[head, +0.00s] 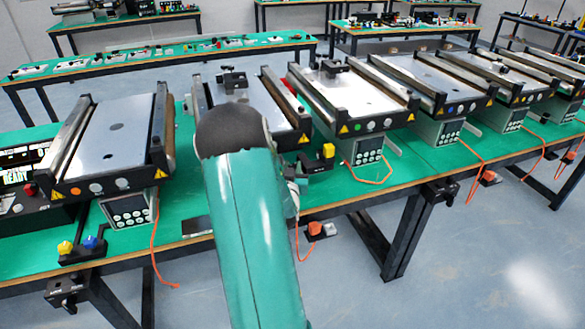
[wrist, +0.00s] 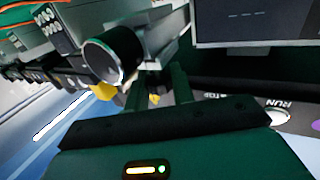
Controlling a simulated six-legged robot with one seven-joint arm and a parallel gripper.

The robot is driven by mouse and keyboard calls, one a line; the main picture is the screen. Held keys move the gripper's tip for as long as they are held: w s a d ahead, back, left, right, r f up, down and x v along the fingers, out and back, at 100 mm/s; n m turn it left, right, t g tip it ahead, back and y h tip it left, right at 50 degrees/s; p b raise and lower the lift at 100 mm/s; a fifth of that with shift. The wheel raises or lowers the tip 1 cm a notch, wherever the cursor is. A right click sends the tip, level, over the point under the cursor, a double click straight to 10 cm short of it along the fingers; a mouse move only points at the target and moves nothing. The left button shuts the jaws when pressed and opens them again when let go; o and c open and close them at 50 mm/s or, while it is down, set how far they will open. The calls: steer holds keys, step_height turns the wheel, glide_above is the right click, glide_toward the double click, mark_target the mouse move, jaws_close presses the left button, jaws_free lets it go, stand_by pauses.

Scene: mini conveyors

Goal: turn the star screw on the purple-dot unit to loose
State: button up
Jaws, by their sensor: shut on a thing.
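The purple-dot unit shows in the wrist view by a purple dot (wrist: 305,128) at the right edge of its button panel, beside the white RUN button (wrist: 277,116). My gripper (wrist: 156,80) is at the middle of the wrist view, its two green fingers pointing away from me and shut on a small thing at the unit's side. This appears to be the star screw, mostly hidden by the fingers, so I cannot see which way it is turned. A bit of yellow (wrist: 155,99) shows between the fingers. In the head view my own arm covers the gripper and part of this unit (head: 286,115).
A dark round roller end (wrist: 113,55) stands close to the left finger. A grey-framed screen (wrist: 245,22) is above right. In the head view a yellow knob (head: 328,151) sits right of my arm, and several more conveyors line the green bench (head: 420,150).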

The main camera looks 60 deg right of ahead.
steer(key=n+t+y, duration=0.2)
steer(key=t, duration=0.1)
steer(key=n+t+y, duration=0.2)
steer(key=n+t, duration=0.1)
steer(key=t, duration=0.1)
steer(key=shift+s+d+n+y, duration=0.1)
steer(key=shift+s+n+y, duration=0.05)
steer(key=shift+n+y, duration=0.2)
steer(key=n+t+y, duration=0.2)
steer(key=y, duration=0.2)
steer(key=n+t+y, duration=0.2)
steer(key=n+y, duration=0.1)
steer(key=shift+n+t+y, duration=0.25)
steer(key=shift+t+y, duration=0.05)
steer(key=shift+y, duration=0.05)
steer(key=o, duration=0.9)
steer(key=shift+o, duration=0.2)
steer(key=v, duration=1.3)
steer(key=shift+s, duration=0.25)
steer(key=shift+c, duration=0.4)
